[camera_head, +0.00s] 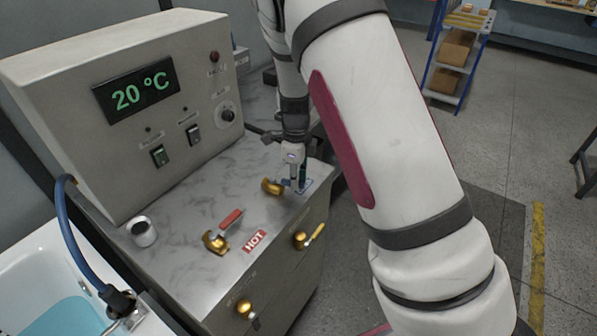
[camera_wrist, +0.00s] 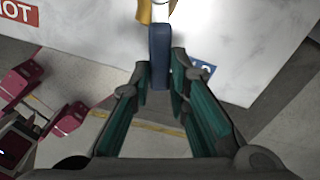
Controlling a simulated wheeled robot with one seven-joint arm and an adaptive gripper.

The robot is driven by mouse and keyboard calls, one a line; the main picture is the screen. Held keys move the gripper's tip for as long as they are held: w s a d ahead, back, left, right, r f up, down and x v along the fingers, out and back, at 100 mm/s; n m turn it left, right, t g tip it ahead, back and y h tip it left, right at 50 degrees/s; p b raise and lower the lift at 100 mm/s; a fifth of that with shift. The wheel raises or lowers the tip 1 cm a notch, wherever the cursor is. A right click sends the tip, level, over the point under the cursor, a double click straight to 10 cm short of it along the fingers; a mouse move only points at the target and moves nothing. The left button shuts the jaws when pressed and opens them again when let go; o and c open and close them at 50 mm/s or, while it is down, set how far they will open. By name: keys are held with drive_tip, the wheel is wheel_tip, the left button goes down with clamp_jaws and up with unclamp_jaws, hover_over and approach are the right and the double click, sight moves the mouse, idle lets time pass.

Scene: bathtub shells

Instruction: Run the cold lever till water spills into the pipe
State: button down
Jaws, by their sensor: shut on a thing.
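The cold lever is a blue handle (camera_wrist: 159,52) on a brass valve (camera_head: 270,187) at the far right of the marble counter. My gripper (camera_wrist: 160,80) is shut on the blue lever, with one green-padded finger on each side of it. In the head view my gripper (camera_head: 297,183) is beside the brass valve and mostly hides the lever and the blue label (camera_head: 306,186). A short white pipe-like cylinder (camera_head: 142,232) stands on the counter's left side. I see no water running from it.
A red hot lever (camera_head: 231,219) and HOT label (camera_head: 255,242) lie nearer the counter's front. Brass taps (camera_head: 301,240) stick out of the front face. A control box (camera_head: 120,110) reads 20 °C. A white tub (camera_head: 40,262) with blue water and a blue hose (camera_head: 75,235) are at left.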

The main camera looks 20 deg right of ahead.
drive_tip(key=shift+s+a+m+p, duration=0.4)
drive_tip(key=shift+a+m, duration=0.05)
drive_tip(key=shift+m, duration=0.5)
drive_tip(key=shift+s+a+m+p, duration=0.35)
drive_tip(key=shift+s+a+m, duration=0.05)
drive_tip(key=shift+m, duration=0.55)
drive_tip(key=c, duration=1.5)
unclamp_jaws()
drive_tip(key=shift+r, duration=0.15)
wheel_tip(320, 180, up, 12)
drive_tip(key=shift+f, duration=0.1)
